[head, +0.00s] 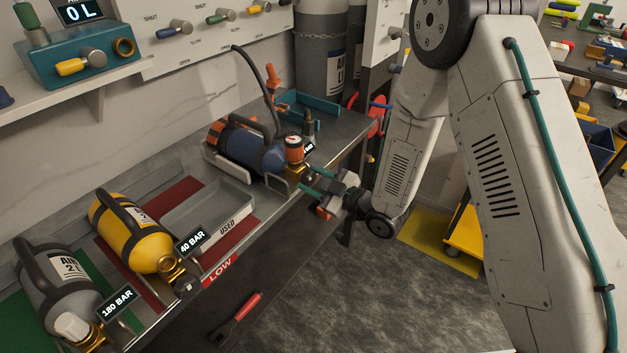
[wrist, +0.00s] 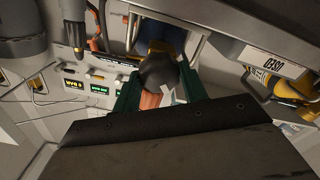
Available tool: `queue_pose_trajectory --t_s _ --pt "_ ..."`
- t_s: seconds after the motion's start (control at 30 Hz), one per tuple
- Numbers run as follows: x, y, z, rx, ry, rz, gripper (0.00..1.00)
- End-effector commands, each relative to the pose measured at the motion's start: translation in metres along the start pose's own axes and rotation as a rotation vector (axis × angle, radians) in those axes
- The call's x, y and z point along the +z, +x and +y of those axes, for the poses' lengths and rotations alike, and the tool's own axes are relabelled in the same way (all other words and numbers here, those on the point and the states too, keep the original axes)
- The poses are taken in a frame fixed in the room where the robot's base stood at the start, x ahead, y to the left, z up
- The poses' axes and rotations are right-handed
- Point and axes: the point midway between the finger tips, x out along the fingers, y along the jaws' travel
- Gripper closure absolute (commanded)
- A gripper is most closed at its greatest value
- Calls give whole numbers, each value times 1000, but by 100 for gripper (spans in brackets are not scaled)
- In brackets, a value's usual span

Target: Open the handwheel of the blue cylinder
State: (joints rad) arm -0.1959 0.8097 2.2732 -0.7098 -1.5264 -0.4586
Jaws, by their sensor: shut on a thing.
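My gripper (head: 314,182) reaches this valve end from the right. In the wrist view, the green jaws of my gripper (wrist: 160,88) are shut on the black handwheel (wrist: 163,70), one on each side. In the head view the handwheel is mostly hidden by the jaws.
A grey tray marked USED (head: 205,212) lies left of the blue cylinder. Beyond it are a yellow cylinder (head: 133,240) labelled 40 BAR and a grey cylinder (head: 58,280) labelled 180 BAR. A black hose (head: 262,85) rises behind the blue cylinder. A red-handled tool (head: 238,318) is at the bench's front.

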Motion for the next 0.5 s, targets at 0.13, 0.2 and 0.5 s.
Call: queue_pose_trajectory --t_s 0.13,0.2,0.5 --pt "0 0 0 2 -137 -2 80" --pt "1 0 0 2 -203 -2 80" --pt "1 0 -1 1 -488 -2 80"
